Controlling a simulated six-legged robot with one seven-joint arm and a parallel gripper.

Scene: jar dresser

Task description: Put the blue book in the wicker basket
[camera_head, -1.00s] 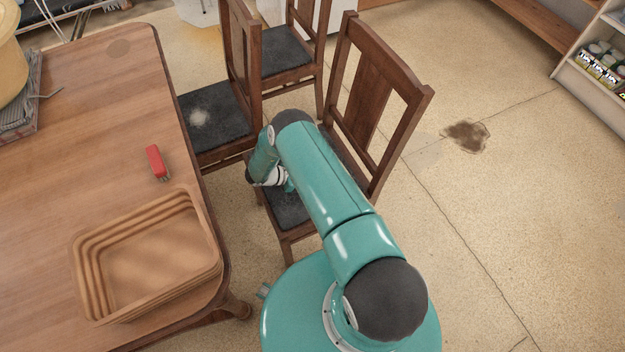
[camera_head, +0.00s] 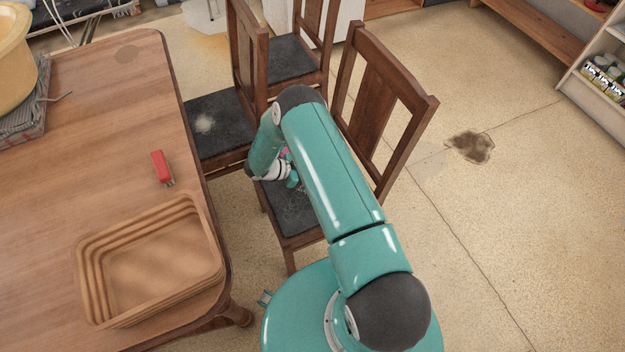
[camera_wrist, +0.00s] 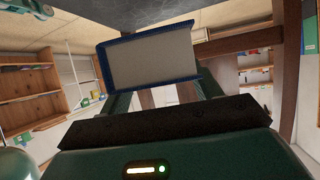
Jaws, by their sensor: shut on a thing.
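The wicker basket (camera_head: 150,262) sits on the table's near right corner in the head view, and its inside looks empty. In the wrist view the blue book (camera_wrist: 150,58) shows its pale page edges, with blue cover along the top and side. My gripper (camera_wrist: 155,105) is shut on the book. In the head view the gripper end is mostly hidden behind my arm, over the near chair's seat and to the right of the basket. The book cannot be made out in the head view.
A red stapler-like object (camera_head: 162,168) lies on the table (camera_head: 95,165) behind the basket. A wooden chair (camera_head: 385,105) stands by my arm, with more chairs behind. A yellow pot (camera_head: 12,60) is at the far left. Open floor lies to the right.

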